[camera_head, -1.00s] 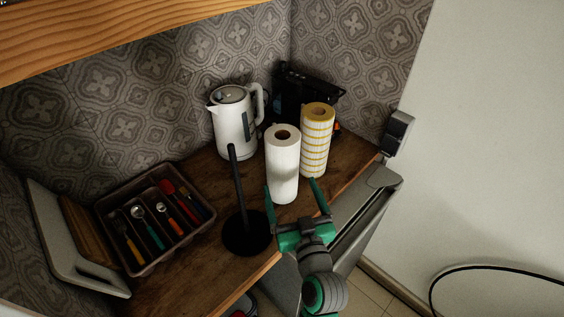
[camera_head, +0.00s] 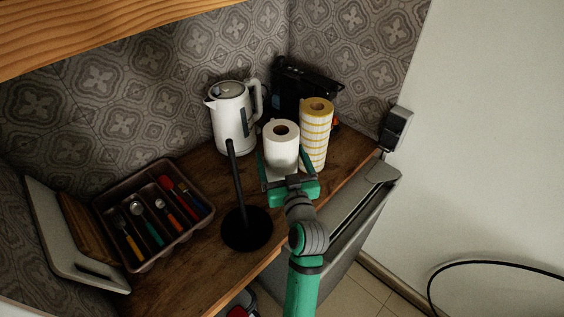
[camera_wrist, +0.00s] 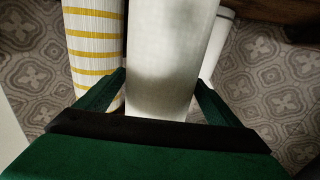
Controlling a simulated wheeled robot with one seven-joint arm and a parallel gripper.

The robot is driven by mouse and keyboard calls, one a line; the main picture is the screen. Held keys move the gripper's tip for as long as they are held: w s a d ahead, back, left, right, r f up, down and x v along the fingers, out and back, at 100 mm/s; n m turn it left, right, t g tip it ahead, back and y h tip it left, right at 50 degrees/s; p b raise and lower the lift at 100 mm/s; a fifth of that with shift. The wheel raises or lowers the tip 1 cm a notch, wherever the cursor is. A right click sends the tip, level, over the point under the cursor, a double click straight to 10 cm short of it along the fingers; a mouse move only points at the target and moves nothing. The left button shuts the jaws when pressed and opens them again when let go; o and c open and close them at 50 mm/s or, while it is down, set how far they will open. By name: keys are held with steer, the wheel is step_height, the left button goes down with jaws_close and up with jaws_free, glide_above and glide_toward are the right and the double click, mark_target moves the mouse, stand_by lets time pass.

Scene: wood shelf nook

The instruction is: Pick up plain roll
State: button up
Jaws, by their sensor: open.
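The plain white roll (camera_head: 281,143) stands upright on the wooden counter, and my gripper hides its lower part in the head view. It fills the middle of the wrist view (camera_wrist: 167,55). My gripper (camera_head: 281,170) is open, with one green finger on each side of the roll. In the wrist view the fingers (camera_wrist: 158,92) also flank the white roll. I cannot tell whether either finger touches it. A yellow-striped roll (camera_head: 316,130) stands upright close on the right in the head view, and on the left in the wrist view (camera_wrist: 93,45).
A white kettle (camera_head: 228,115) stands behind and left of the plain roll. A black upright holder (camera_head: 246,230) stands to the left. A cutlery tray (camera_head: 139,262) and leaning boards (camera_head: 60,250) are farther left. A black appliance (camera_head: 290,92) is behind the rolls.

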steer(key=shift+w, duration=0.25)
steer(key=shift+s+a, duration=0.1)
steer(key=c, duration=1.2)
steer(key=shift+c, duration=0.2)
steer(key=shift+r, duration=0.1)
